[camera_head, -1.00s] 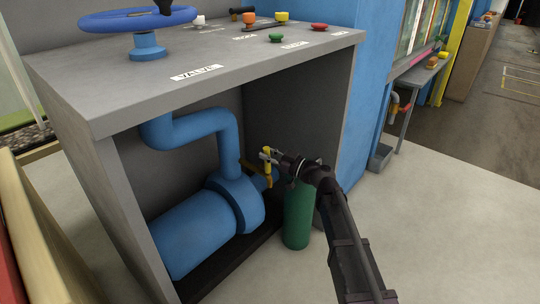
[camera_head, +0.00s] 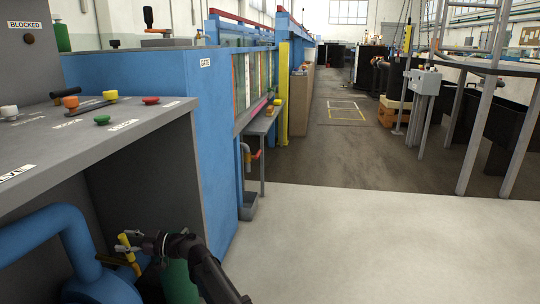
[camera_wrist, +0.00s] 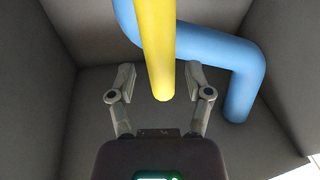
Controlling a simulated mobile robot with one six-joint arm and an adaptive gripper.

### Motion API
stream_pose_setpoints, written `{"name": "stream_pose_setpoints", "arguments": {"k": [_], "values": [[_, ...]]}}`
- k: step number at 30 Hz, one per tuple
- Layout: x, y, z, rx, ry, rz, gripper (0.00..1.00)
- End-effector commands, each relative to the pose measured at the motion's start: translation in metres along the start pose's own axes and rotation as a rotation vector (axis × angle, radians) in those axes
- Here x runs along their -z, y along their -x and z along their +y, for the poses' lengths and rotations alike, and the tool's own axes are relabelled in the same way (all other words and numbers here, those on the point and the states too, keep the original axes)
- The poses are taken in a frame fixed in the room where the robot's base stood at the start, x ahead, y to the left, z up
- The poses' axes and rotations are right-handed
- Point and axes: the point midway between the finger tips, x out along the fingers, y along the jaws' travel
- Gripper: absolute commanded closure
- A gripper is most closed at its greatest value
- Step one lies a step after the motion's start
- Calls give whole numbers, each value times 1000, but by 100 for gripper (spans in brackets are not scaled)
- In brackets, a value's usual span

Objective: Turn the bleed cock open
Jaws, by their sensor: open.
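The yellow lever of the cock (camera_head: 124,240) stands on a brass-coloured body beside the blue pump (camera_head: 100,288), low in the grey cabinet. My gripper (camera_head: 124,242) is at this lever. In the wrist view the lever is a yellow bar (camera_wrist: 156,45) that comes down between the two fingers of my gripper (camera_wrist: 160,78). The fingers are open, with a gap on each side of the bar. The bar's rounded end lies in front of the palm. The cock's body is hidden in the wrist view, and its join to the pump is hard to make out.
A blue pipe (camera_wrist: 222,55) bends behind the lever. The grey cabinet top (camera_head: 60,150) overhangs on the left. A red-handled tap (camera_head: 256,154) is farther off. Pale floor (camera_head: 370,240) on the right is clear.

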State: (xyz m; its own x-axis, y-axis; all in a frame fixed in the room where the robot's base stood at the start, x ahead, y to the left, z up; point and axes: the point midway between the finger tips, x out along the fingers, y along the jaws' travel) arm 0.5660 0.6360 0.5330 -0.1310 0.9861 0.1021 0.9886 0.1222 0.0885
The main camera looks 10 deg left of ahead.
Motion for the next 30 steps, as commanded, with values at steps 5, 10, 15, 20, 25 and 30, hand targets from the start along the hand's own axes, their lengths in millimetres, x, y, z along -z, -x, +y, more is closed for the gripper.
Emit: {"name": "stream_pose_setpoints", "arguments": {"k": [5, 10, 15, 20, 25, 30], "values": [[4, 24, 3, -2, -31, -58, 35], [6, 69, 8, -12, -104, -180, 35], [5, 135, 12, -57, -226, -360, 35], [3, 202, 12, -137, -364, -535, 35], [4, 279, 8, -264, -528, -717, 35], [9, 358, -4, -433, -703, -886, 35]]}}
